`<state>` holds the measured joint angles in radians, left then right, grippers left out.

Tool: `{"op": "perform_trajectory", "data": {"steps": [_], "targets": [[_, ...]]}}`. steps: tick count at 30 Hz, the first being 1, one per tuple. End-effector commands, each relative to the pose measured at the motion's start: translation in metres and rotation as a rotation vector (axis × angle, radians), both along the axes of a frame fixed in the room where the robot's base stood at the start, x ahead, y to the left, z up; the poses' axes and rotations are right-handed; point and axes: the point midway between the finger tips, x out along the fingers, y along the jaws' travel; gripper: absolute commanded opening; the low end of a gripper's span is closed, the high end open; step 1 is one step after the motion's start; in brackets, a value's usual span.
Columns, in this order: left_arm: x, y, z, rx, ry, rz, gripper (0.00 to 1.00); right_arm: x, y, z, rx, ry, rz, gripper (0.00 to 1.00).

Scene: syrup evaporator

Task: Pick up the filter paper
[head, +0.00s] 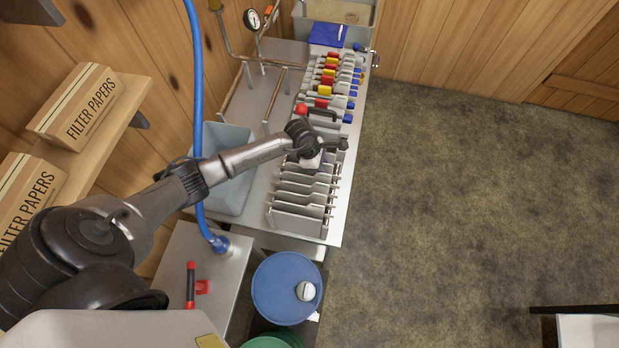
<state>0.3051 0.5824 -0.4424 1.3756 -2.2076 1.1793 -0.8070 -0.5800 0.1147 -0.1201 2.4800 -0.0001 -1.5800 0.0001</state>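Two boxes labelled "FILTER PAPERS" sit on the wooden shelf at the left: an upper box (80,105) and a lower box (28,198), cut off by the left edge. No loose filter paper can be made out clearly. My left arm reaches in from the left across the bench. My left gripper (341,144) is over the filter press, at the gap between its plain grey plates (302,200) and its colour-tipped plates (325,90). The fingers are small and dark, so their opening and anything between them cannot be told. My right gripper is out of view.
A grey bin (228,140) stands left of the press, under my forearm. A blue hose (197,80) hangs beside it. A blue drum lid (285,288) is below the bench. A white-topped surface (590,332) is at bottom right. The floor right of the bench is clear.

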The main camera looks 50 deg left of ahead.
Motion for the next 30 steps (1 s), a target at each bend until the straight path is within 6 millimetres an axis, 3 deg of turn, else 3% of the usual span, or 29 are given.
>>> {"op": "perform_trajectory", "data": {"steps": [2,9,20,30], "targets": [[0.002,-0.0024,-0.0099,-0.001,-0.001,0.0,0.34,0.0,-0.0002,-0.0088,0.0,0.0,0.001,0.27],[0.0025,-0.0027,-0.0089,0.002,-0.001,-0.001,0.34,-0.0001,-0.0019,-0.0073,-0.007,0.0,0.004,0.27],[0.0024,-0.0028,-0.0089,0.001,-0.001,-0.001,0.01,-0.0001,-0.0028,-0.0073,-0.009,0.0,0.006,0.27],[0.0024,-0.0028,-0.0089,0.001,-0.001,-0.001,0.0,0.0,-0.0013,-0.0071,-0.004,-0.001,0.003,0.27]]}}
